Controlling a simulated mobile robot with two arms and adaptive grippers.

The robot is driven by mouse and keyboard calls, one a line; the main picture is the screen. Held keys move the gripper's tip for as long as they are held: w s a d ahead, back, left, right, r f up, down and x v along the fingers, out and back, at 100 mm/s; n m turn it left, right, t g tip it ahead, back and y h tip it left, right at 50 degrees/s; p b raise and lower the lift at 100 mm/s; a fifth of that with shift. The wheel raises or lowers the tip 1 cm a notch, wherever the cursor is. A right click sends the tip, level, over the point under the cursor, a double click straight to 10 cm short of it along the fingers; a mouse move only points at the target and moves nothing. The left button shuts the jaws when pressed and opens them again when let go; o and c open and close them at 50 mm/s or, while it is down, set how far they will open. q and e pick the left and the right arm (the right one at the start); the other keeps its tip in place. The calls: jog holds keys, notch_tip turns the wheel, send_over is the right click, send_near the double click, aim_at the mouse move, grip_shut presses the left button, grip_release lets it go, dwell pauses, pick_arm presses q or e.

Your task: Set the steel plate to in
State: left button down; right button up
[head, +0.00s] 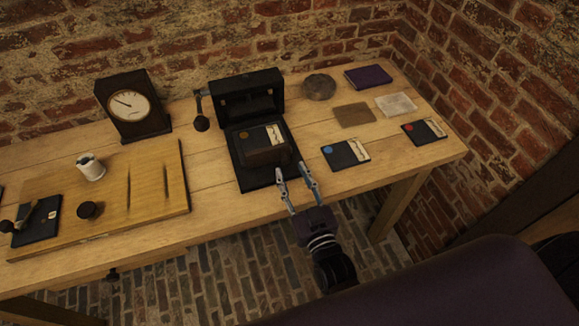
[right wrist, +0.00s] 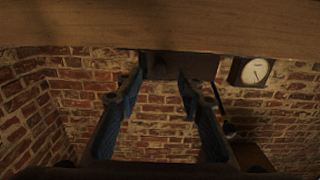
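No plate is plainly marked as steel. A pale grey square sheet (head: 397,104) and a brownish square sheet (head: 354,115) lie flat at the right of the table; I cannot tell which, if either, is the steel plate. A black apparatus (head: 247,95) with a side crank stands at the table's middle. In front of it, a dark block (head: 264,153) with a pale label and yellow disc rests on a black base. My right gripper (head: 291,168) is open and empty just in front of this block. It also shows open in the right wrist view (right wrist: 160,82). My left gripper is out of view.
Blue-dot (head: 345,154) and red-dot (head: 424,132) cards, a purple book (head: 369,77) and a round dark object (head: 318,87) lie right. A clock (head: 133,104) and a wooden board (head: 150,187) with a white spool (head: 91,167) are left. Brick walls stand behind and right.

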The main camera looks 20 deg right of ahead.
jog(key=s, duration=0.9)
jog(key=shift+d, duration=0.15)
